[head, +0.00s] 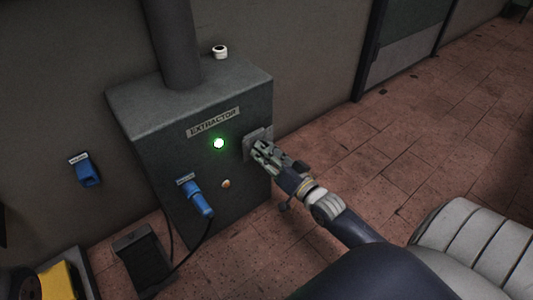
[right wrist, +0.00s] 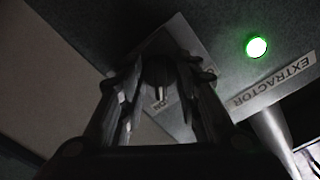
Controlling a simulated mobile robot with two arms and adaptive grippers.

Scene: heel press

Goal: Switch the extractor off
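The extractor (head: 150,110) is a dark grey box against the wall with an "EXTRACTOR" label (head: 213,122). Its round lamp (head: 219,143) glows green and also shows in the right wrist view (right wrist: 256,47). A light grey switch plate (head: 250,142) is on the box's front at the right edge. In the right wrist view a small pale lever (right wrist: 159,95) shows on the plate between my fingers. My right gripper (head: 261,150) is at the plate, its fingers apart on either side of the lever. Contact cannot be told. My left gripper is not in view.
A blue plug (head: 197,198) with a black cable and a small orange button (head: 226,184) are on the box's front. A blue socket (head: 85,170) is on the wall at left. A dark pedal-like block (head: 143,258) stands on the floor.

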